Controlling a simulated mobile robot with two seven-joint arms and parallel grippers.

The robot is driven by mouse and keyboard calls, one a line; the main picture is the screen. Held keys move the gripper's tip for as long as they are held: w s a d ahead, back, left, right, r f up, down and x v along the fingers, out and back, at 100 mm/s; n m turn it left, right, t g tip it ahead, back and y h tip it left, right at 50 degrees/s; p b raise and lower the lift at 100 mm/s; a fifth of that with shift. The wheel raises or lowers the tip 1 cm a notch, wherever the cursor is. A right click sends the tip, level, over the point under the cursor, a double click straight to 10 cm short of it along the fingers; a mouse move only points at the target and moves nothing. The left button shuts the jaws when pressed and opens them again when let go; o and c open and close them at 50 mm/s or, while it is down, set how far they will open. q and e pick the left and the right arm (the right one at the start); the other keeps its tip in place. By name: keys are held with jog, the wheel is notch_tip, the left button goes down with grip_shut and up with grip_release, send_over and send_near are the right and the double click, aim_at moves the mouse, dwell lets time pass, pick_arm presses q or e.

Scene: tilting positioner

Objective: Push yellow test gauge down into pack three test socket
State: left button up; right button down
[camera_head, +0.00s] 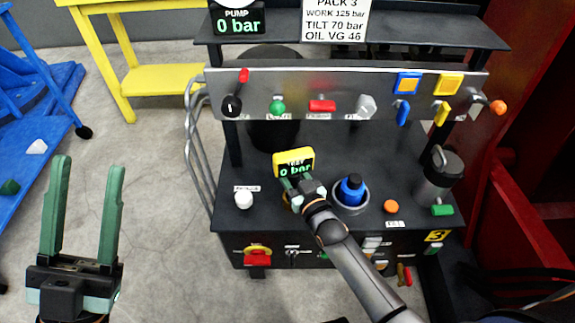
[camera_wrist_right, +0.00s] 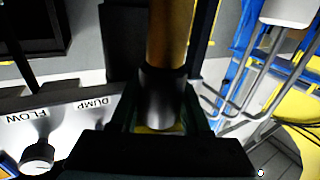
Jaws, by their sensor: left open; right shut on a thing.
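The yellow test gauge (camera_head: 279,157), its display reading 0 bar, is above the black bench top of the pack three unit. My right gripper (camera_head: 292,188) is shut on the gauge just below its display. In the right wrist view a brass-coloured stem (camera_wrist_right: 170,35) with a grey metal collar lies between the fingers of that gripper (camera_wrist_right: 165,115). The test socket cannot be made out, and the gauge's lower end is hidden by my gripper, so I cannot tell whether it is seated. My left gripper (camera_head: 82,215) is open and empty over the floor at left.
A white knob (camera_head: 243,200) stands left of the gauge; a blue-capped filler (camera_head: 351,188) and an orange knob (camera_head: 391,206) stand to its right. The control panel (camera_head: 300,92) with levers rises behind. A grey rail (camera_head: 200,150) borders the unit's left side.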

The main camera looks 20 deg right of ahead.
aim_at(288, 176)
pick_arm(q)
jog(key=shift+f+b, duration=1.45)
pick_arm(e)
jog(key=shift+f, duration=1.8)
pick_arm(q)
jog(key=shift+r, duration=0.1)
pick_arm(e)
jog(key=shift+c, duration=1.4)
grip_release()
